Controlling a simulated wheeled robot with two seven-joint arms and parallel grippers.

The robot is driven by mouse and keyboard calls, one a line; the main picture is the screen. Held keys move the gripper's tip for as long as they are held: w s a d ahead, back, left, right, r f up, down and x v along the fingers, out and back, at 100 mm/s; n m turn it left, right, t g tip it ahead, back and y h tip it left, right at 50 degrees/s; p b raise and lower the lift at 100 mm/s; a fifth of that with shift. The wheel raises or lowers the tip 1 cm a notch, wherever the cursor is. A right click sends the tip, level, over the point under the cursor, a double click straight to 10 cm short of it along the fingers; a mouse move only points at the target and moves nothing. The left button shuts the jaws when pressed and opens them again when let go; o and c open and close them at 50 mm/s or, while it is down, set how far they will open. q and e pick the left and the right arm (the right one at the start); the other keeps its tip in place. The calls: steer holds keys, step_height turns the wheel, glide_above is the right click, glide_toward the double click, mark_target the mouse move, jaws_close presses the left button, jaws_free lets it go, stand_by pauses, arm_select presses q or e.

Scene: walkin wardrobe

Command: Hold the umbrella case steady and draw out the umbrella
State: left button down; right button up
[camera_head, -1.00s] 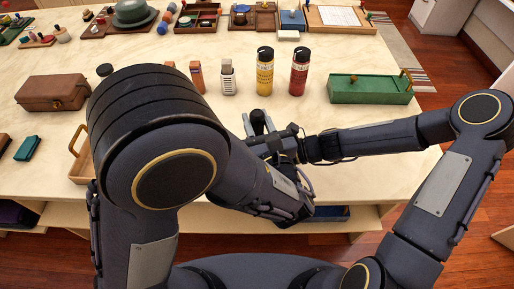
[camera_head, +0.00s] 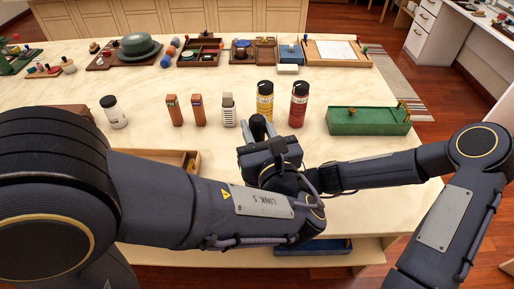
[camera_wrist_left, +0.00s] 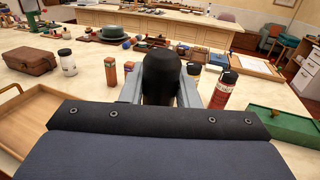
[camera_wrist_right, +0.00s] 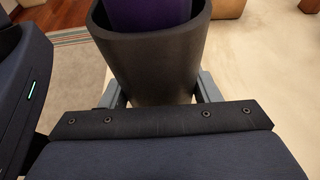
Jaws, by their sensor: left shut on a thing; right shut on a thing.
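The umbrella case is a dark grey, open-topped tube (camera_wrist_right: 155,65), seen close up in the right wrist view. My right gripper (camera_wrist_right: 160,90) is shut around it. The umbrella's purple cloth (camera_wrist_right: 147,14) stands in the mouth of the case; how deep it goes is hidden. My left gripper (camera_wrist_left: 160,88) is shut on the umbrella's black rounded handle (camera_wrist_left: 161,68). In the head view the handle (camera_head: 258,127) shows above my left gripper, in front of the yellow bottle. My left arm hides most of the case and the right gripper there.
A yellow bottle (camera_head: 265,97) and a red bottle (camera_head: 299,106) stand just behind the handle. A green box (camera_head: 368,121) lies to the right, a white jar (camera_head: 114,113) and a wooden tray (camera_head: 177,157) to the left. The table's front edge is below my arms.

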arm_select(q)
step_height(320, 180, up, 10)
steer(key=shift+f, duration=0.1)
arm_select(e)
steer(key=o, duration=1.1)
steer(key=shift+d, duration=0.1)
